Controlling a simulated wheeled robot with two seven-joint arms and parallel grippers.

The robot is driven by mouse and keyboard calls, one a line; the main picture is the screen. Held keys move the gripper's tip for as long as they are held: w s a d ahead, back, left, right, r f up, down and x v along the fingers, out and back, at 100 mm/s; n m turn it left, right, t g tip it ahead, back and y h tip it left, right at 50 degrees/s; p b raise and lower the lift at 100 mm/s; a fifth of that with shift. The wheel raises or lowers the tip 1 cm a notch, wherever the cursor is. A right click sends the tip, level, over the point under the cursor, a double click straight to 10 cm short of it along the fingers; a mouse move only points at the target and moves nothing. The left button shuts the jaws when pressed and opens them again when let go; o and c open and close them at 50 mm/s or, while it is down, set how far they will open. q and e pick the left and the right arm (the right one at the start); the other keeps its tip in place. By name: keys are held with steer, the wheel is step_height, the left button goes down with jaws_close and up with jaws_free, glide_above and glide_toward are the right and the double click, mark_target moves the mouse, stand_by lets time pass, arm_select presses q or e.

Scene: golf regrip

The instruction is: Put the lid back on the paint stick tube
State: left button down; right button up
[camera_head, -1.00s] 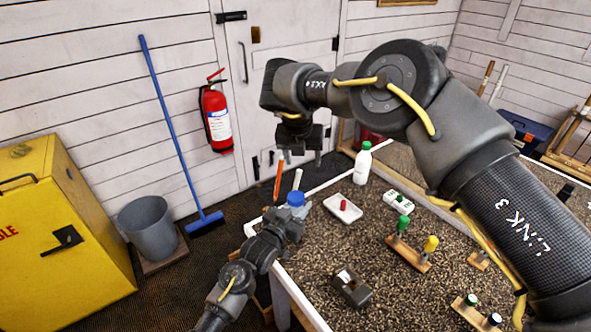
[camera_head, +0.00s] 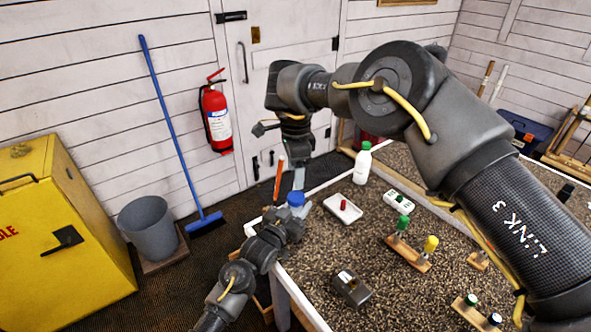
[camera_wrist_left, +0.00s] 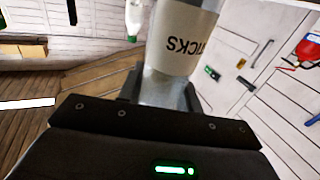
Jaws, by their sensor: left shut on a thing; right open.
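My left gripper (camera_head: 292,224) is shut on the paint stick tube. The tube (camera_wrist_left: 182,42), clear with a white label reading "STICKS", fills the upper middle of the left wrist view. In the head view a blue, lid-like cap (camera_head: 296,198) shows just above the left gripper, at the tube's end; how it is seated cannot be told. My right gripper (camera_head: 298,160) is open above the blue cap, apart from it, its fingers seen nearly edge-on. The tube's lower part is hidden in the head view.
An orange stick (camera_head: 278,180) stands left of the blue cap. On the table (camera_head: 315,262) are a white tray with a red piece (camera_head: 343,208), a green-capped bottle (camera_head: 363,163), a dark box (camera_head: 351,288) and wooden stands with coloured caps (camera_head: 407,253). Right arm crosses above the table.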

mark_target(295, 197)
stand_by(0.3)
steer(key=shift+f, duration=4)
steer(key=shift+c, duration=0.4)
